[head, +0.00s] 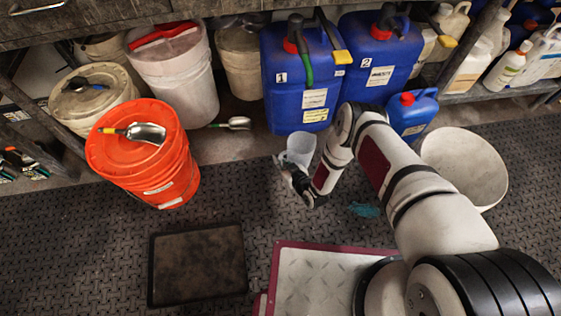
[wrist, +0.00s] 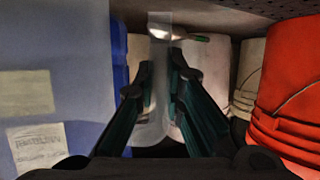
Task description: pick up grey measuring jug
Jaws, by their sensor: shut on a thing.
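The grey measuring jug (head: 301,147) is a pale, translucent cup, upright in the head view, in front of the blue containers. My gripper (head: 285,170) is at its near left side, shut on it. In the wrist view the jug (wrist: 157,110) shows as a see-through strip between the two fingers of my gripper (wrist: 160,75). Its lower part is partly hidden by the fingers. I cannot tell whether its base touches the floor.
Blue containers (head: 302,85) stand close behind the jug. An orange bucket (head: 165,175) with a metal scoop (head: 147,132) on top is to the left. A white bucket (head: 487,170) is to the right. A black tray (head: 198,262) lies on the mat.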

